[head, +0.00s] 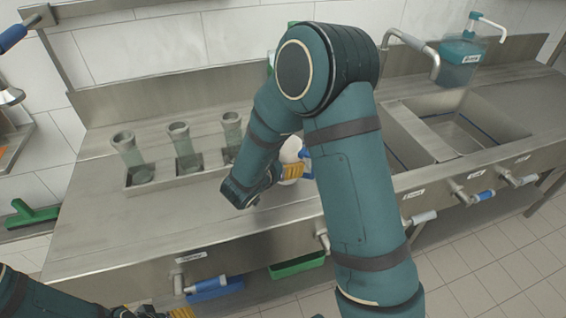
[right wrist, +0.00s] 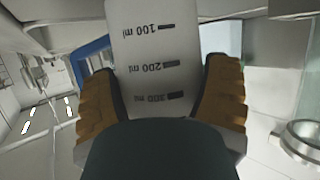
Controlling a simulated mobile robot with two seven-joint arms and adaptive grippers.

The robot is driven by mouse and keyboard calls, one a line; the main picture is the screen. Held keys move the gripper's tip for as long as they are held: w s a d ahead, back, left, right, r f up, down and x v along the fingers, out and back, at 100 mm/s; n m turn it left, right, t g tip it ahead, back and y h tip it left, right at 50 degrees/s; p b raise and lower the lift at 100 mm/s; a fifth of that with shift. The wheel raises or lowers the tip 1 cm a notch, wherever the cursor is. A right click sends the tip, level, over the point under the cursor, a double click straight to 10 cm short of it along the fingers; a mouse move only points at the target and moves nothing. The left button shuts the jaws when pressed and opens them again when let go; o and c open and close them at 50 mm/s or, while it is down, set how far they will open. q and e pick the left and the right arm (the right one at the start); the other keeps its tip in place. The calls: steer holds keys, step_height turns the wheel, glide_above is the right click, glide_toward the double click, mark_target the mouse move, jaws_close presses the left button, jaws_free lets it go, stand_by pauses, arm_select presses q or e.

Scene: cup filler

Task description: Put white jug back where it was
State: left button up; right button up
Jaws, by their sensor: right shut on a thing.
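The white jug (head: 291,152) shows behind my right arm in the head view, over the steel counter (head: 200,215). Only part of it is visible there. In the right wrist view the jug (right wrist: 152,45) fills the gap between the fingers, with ml markings appearing upside down. My right gripper (head: 297,171) is shut on the jug, with its yellow-brown finger pads on either side of it in the right wrist view (right wrist: 155,85). Whether the jug's base touches the counter is hidden. My left gripper (head: 160,312) is cut off at the bottom edge of the head view.
Greenish clear cups (head: 185,148) stand in a metal tray (head: 165,181) left of the jug. A sink (head: 462,132) with a tap (head: 425,50) and a teal soap dispenser (head: 462,58) are at right. The front left counter is clear. Handled valves (head: 205,285) stick out in front.

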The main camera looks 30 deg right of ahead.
steer(key=shift+f, duration=0.1)
steer(key=o, duration=1.1)
steer(key=shift+o, duration=0.2)
steer(key=shift+s+a+r, duration=0.1)
steer(key=shift+a+r, duration=0.2)
steer(key=p+v, duration=0.2)
steer(key=v, duration=0.9)
steer(key=shift+s+a, duration=0.15)
